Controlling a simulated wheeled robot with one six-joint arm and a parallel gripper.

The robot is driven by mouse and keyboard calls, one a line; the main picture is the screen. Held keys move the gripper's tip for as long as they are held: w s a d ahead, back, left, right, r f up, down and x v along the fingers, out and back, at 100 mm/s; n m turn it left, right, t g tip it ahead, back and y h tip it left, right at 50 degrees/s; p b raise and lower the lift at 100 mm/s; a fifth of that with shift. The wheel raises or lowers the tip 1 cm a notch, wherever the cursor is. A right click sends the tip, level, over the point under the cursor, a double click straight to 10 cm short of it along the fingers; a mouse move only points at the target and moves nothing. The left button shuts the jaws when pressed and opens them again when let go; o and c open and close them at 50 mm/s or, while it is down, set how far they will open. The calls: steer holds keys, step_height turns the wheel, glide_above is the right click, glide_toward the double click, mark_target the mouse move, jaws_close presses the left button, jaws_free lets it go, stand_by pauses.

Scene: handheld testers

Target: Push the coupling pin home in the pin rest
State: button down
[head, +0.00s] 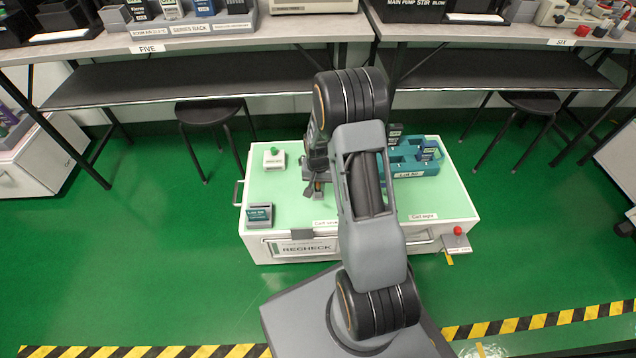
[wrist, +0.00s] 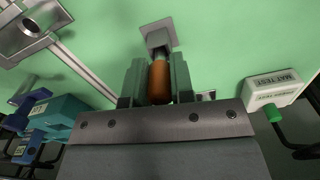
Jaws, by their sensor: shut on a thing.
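My gripper (wrist: 160,80) is shut on an orange-brown, rounded piece that I take to be the coupling pin (wrist: 160,84). The pin shows between the two grey-green fingers in the wrist view. Just beyond it is a grey post on a square grey plate (wrist: 172,43), which looks like the pin rest, on the green top. In the head view my gripper (head: 317,188) is low over the cart top, and my arm hides much of that area.
The cart (head: 290,205) has a pale green top. A white box with a green button (head: 274,158) and a small grey holder (head: 260,214) stand left. A teal rack (head: 415,168) with testers stands right. A metal fitting with a round opening (wrist: 32,25) is nearby.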

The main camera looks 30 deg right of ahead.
steer(key=c, duration=0.9)
jaws_free()
step_height(320, 180, up, 14)
steer(key=p, duration=0.5)
steer(key=shift+p, duration=0.3)
steer(key=s+a+r+n+t+p, duration=0.1)
steer(key=s+r+p, duration=0.4)
steer(key=r+p, duration=0.5)
steer(key=s+a+r+n+t+p, duration=0.1)
steer(key=s+a+r+n+p, duration=0.2)
steer(key=r+p, duration=0.7)
steer(key=s+a+r+n+t+p, duration=0.1)
steer(key=s+a+r+p, duration=0.5)
steer(key=r, duration=2.2)
steer(key=s+n+p, duration=0.1)
steer(key=s+p, duration=0.1)
steer(key=p, duration=0.2)
steer(key=shift+s+n+t+p, duration=0.3)
steer(key=shift+s, duration=0.05)
